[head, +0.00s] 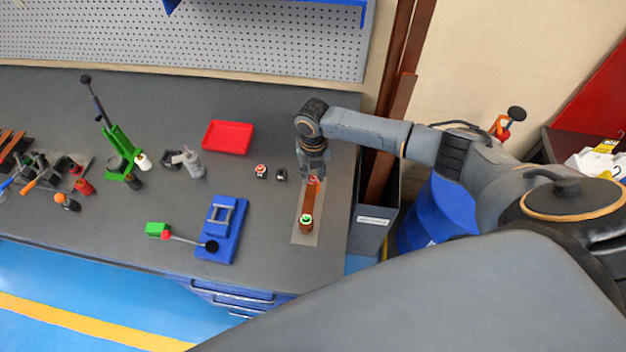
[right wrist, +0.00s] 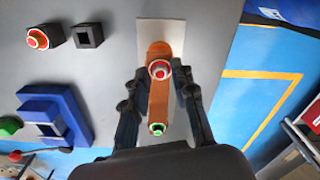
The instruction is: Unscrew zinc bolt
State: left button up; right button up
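A copper busbar (head: 309,201) lies on a pale plate (head: 301,234) near the right end of the workbench. A bolt with a red and white ring (right wrist: 159,69) sits on one end of the bar. A bolt with a green ring (head: 306,218) sits on the other end; it also shows in the right wrist view (right wrist: 157,129). I cannot tell which is zinc. My right gripper (right wrist: 160,70) is open, its fingers on either side of the red-ringed bolt, with gaps visible. In the head view the gripper (head: 314,174) partly hides that bolt. My left gripper is not in view.
A small red-topped part (head: 261,171) and a dark square block (head: 281,174) stand left of my right gripper. A blue fixture (head: 221,230), red tray (head: 228,137) and green press (head: 121,148) stand farther left. The bench's right edge is close to the busbar.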

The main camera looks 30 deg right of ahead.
jog(key=m, duration=0.4)
jog(key=shift+m, duration=0.3)
jog(key=m, duration=0.3)
jog(key=shift+s+a+m, duration=0.1)
jog(key=shift+m, duration=1.1)
jog(key=shift+m, duration=1.2)
jog(key=m, duration=0.3)
